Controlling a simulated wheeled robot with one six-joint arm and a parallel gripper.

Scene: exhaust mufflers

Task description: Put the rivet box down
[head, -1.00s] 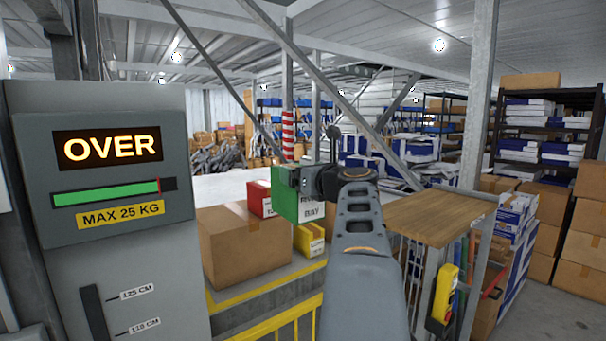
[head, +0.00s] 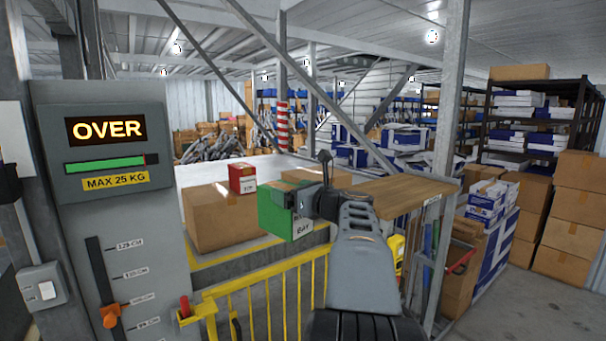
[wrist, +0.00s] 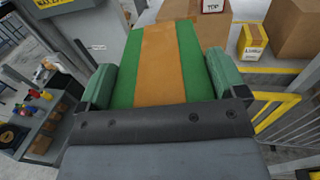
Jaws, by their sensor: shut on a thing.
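The green box (head: 274,212) has a white label on its side ending in "BAY"; the rest of the label is too small to read. I take it for the rivet box. My gripper (head: 308,200) is shut on it and holds it up in the air, in front of the yellow railing and the platform. In the wrist view the box's green top with a brown tape stripe (wrist: 162,65) lies between the two jaws of my gripper (wrist: 162,82). The box's underside is hidden.
A grey panel (head: 112,215) at left reads "OVER" and "MAX 25 KG". Behind the yellow railing (head: 265,295), the platform carries a cardboard box (head: 215,220) and a red box (head: 242,178). A yellow box (wrist: 252,42) shows in the wrist view. A wooden top (head: 405,192) stands right.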

